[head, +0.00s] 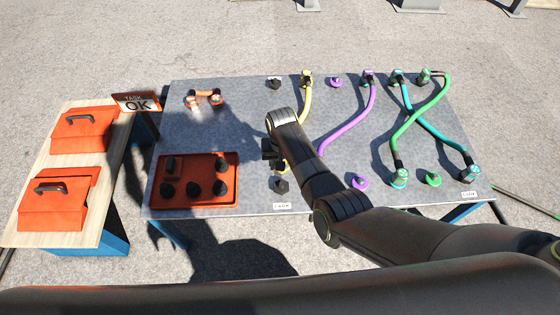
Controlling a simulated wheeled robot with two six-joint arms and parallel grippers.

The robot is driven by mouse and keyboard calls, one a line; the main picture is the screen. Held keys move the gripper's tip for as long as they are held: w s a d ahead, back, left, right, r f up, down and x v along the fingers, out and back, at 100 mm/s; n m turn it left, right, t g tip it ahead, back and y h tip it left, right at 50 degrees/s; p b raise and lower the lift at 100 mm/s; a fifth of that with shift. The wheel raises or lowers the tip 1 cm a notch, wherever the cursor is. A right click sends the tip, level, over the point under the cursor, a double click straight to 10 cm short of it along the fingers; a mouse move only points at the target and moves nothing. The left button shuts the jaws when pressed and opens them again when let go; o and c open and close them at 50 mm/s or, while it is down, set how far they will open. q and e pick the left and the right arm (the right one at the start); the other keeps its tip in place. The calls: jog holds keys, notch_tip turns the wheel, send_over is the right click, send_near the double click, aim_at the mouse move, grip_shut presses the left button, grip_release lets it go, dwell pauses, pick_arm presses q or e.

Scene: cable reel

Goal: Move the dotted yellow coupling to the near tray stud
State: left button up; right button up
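A yellow cable (307,103) runs from a yellow coupling (306,79) at the back of the grey table toward the front. Its near end is mostly hidden by my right arm; a bit of yellow shows beside the gripper. I cannot make out dots on either end. My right gripper (270,154) points down over the table at this near end; its fingers are too small and dark to tell open from shut. The orange tray (203,203) lies at the table's front left, with several dark studs, including one at its front (195,188). My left gripper is out of view.
A dark stud (281,186) stands bare just in front of my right gripper. Purple (374,97), teal (416,123) and green (427,107) cables lie to the right, the last two crossing. An orange handled piece (204,98) is back left. Two orange toolboxes (80,133) sit left.

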jog(key=b, duration=0.5)
send_over(281, 183)
jog(key=shift+w+f, duration=0.1)
jog(key=shift+f, duration=3.35)
jog(key=shift+f+b, duration=0.35)
jog(key=shift+f, duration=0.2)
jog(key=shift+f+b, duration=0.75)
jog(key=shift+f, duration=0.15)
jog(key=shift+f, duration=0.5)
jog(key=o, duration=1.2)
